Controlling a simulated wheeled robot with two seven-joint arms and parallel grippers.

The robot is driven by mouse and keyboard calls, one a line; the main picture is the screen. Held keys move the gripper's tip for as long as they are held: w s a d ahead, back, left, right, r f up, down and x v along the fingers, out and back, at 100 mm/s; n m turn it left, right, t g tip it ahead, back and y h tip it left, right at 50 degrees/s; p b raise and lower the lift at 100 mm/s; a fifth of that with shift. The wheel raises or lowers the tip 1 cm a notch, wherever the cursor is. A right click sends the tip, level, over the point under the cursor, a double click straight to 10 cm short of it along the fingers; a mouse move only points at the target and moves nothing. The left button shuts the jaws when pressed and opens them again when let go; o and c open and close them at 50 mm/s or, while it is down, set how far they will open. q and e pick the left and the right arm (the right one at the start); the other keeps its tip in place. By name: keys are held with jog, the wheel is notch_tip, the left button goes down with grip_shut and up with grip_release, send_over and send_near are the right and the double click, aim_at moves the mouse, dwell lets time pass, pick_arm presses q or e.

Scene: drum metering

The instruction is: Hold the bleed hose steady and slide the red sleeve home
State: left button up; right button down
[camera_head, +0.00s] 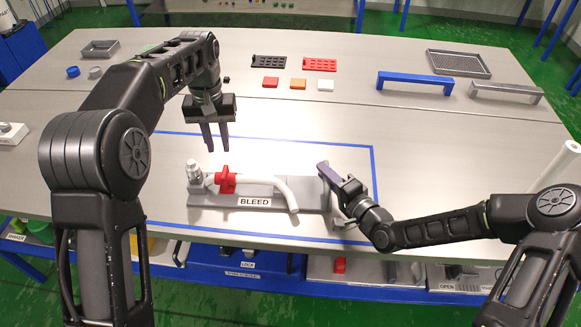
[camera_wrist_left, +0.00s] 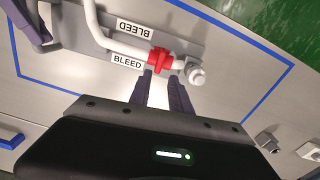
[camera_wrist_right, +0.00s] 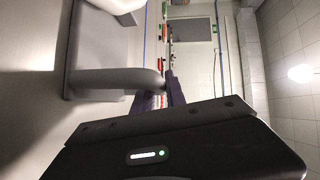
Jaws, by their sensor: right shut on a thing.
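The red sleeve (camera_head: 228,181) sits around the white bleed hose (camera_head: 272,182), a short distance right of the metal fitting (camera_head: 193,172). The left wrist view shows the sleeve (camera_wrist_left: 159,60) with a short pale stretch between it and the fitting (camera_wrist_left: 196,74). My left gripper (camera_head: 215,146) is open and empty, pointing down above and behind the sleeve, apart from it. My right gripper (camera_head: 324,168) is at the right end of the grey BLEED base (camera_head: 230,191). It is shut on a grey bar (camera_wrist_right: 120,78) there; its fingers partly hide the contact.
Blue tape (camera_head: 374,175) frames the work area. Red (camera_head: 270,83), orange and white blocks lie farther back, with black (camera_head: 269,61) and red (camera_head: 320,64) racks. Blue (camera_head: 415,79) and grey (camera_head: 506,91) handles stand back right.

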pick_arm(q)
jog(key=shift+a, duration=0.4)
jog(key=shift+c, duration=1.4)
jog(key=shift+n+h, duration=0.3)
jog(key=shift+n, duration=0.4)
jog(key=a, duration=0.3)
jog(key=s+a, duration=0.1)
jog(key=a, duration=0.1)
jog(key=shift+r, duration=0.3)
grip_shut()
jog(key=s+m+t+h, duration=0.1)
jog(key=s+a+f+m+t+h, duration=0.1)
jog(key=t+h, duration=0.1)
jog(key=s+a+m+t+h, duration=0.1)
jog(key=h, duration=0.1)
jog(key=shift+s+a+f+m, duration=0.15)
jog(key=shift+f+m, duration=0.15)
jog(key=shift+f, duration=0.05)
